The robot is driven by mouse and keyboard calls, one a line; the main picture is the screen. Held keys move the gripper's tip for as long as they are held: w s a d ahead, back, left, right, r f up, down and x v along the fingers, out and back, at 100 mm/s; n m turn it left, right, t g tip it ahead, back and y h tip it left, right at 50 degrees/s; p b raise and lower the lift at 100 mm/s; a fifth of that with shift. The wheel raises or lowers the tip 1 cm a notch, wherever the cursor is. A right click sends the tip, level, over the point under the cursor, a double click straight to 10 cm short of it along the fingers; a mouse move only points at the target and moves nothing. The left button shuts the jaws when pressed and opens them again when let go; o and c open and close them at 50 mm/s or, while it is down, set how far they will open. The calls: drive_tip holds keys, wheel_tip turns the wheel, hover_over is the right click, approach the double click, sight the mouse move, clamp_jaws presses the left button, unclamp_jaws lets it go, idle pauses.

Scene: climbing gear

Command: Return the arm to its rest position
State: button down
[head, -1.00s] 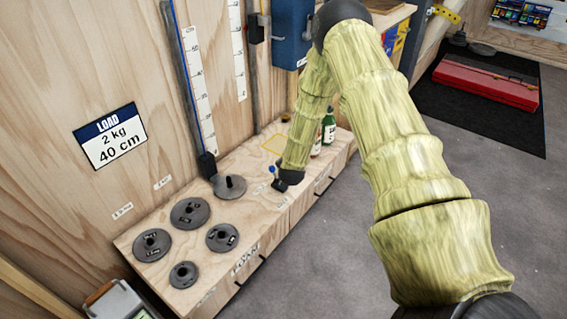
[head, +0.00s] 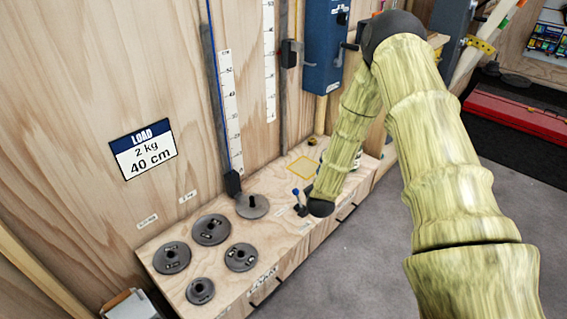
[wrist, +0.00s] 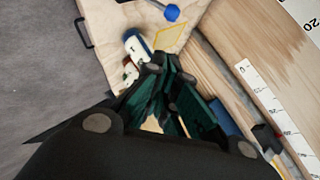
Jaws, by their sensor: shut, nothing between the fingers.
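My arm (head: 440,160), with pale yellow-green ribbed covers, reaches up and then bends down over the wooden bench (head: 285,235). Its dark wrist end is above the bench's front part, beside a small blue-knobbed lever. The fingers are hard to make out in the head view. In the wrist view, my gripper (wrist: 165,73) shows its dark green fingers together, with nothing seen between them. Beyond the fingertips are a bottle with a white label (wrist: 135,46), a yellow square outline on the bench and a blue knob (wrist: 172,12).
Several dark weight discs (head: 211,229) lie on the bench's left part; another disc (head: 252,206) sits by the ruler column (head: 231,120). A blue box (head: 325,45) is on the wall. A red case (head: 520,112) lies on a black mat at right. Grey floor between is clear.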

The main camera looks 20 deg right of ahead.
drive_tip(key=s+a+f+n+g+y, duration=0.2)
drive_tip(key=s+a+f+n, duration=0.3)
drive_tip(key=s+a, duration=0.4)
drive_tip(key=s+a+f+n+g+y, duration=0.1)
drive_tip(key=s+a+f+n+g, duration=0.25)
drive_tip(key=s+a+f, duration=0.6)
drive_tip(key=s+a+n+g+y, duration=0.3)
drive_tip(key=s+n, duration=0.5)
drive_tip(key=s, duration=1.8)
wheel_tip(320, 180, up, 20)
drive_tip(key=a+g+h+p, duration=0.1)
drive_tip(key=p, duration=1.8)
drive_tip(key=shift+s, duration=0.2)
drive_tip(key=shift+f+g, duration=0.1)
drive_tip(key=shift+g, duration=0.15)
